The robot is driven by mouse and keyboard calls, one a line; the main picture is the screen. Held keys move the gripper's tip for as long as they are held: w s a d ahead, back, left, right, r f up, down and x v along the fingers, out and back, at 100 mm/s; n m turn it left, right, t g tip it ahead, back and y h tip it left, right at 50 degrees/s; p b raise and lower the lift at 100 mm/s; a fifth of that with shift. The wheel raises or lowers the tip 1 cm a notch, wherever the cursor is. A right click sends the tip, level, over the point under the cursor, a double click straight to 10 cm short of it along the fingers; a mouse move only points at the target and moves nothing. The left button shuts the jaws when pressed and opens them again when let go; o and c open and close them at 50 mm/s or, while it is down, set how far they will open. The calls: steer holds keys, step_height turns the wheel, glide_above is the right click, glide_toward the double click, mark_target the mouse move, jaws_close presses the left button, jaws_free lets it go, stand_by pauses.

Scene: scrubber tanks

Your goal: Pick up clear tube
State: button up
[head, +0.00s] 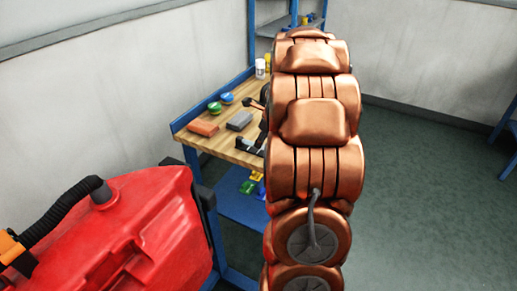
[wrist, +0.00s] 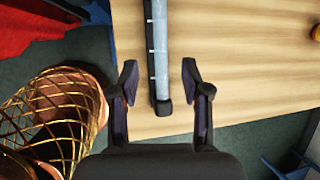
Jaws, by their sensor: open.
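The clear tube (wrist: 158,45) is a pale, see-through rod with thin cross marks and a dark end cap (wrist: 163,108). It lies on the wooden table top, running from the top edge of the wrist view down to near the table's edge. My gripper (wrist: 160,76) is open, with one dark finger on each side of the tube and a gap to it on both sides. The capped end reaches back between the fingers towards the palm. I cannot tell the height of the fingers above the table. In the head view I cannot make out the tube; my copper arm covers much of the bench.
The blue-framed workbench (head: 232,152) holds a reddish block (head: 203,128), a grey block (head: 239,121), green (head: 215,107) and blue (head: 227,97) tins and a white bottle (head: 260,69). A red tank (head: 150,235) with a black hose stands front left.

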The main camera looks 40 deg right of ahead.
steer(key=shift+s+p+x, duration=0.15)
steer(key=shift+p+x, duration=0.15)
steer(key=shift+x, duration=0.85)
steer(key=shift+s+p+x, duration=0.1)
steer(key=shift+p+x, duration=0.15)
steer(key=shift+x, duration=0.85)
steer(key=shift+d+f, duration=0.1)
steer(key=shift+d, duration=0.1)
jaws_close()
